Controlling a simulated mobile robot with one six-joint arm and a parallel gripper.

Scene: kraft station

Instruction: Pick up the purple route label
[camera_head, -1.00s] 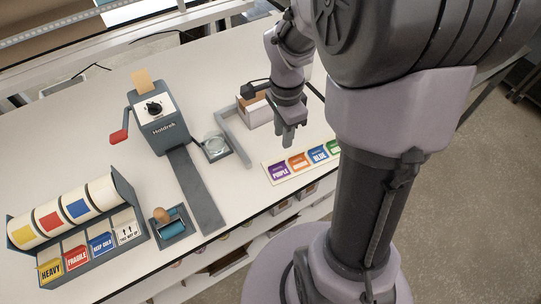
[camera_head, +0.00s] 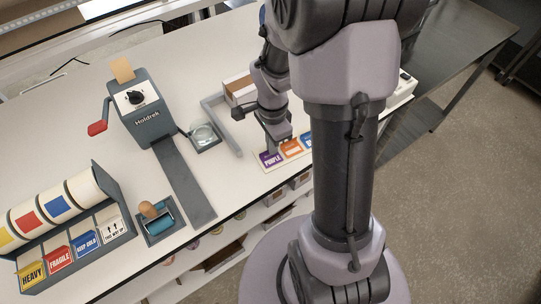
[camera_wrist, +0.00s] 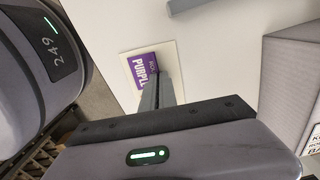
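The purple route label (camera_head: 271,159) lies on a white card at the table's front edge, at the left end of a row of coloured labels. In the wrist view the purple label (camera_wrist: 146,71) shows white lettering, and the fingers cover its lower right part. My gripper (camera_head: 277,147) points down just above the label's back edge. In the wrist view its fingers (camera_wrist: 160,85) look close together, with only a thin dark line between them. I cannot tell whether the tips touch the label.
An orange label (camera_head: 291,148) and a partly hidden blue label (camera_head: 308,140) are to the right of the purple one. A grey bracket (camera_head: 222,128) and a glass dish (camera_head: 203,134) are to the left. A grey Holdrek machine (camera_head: 146,112) stands farther left.

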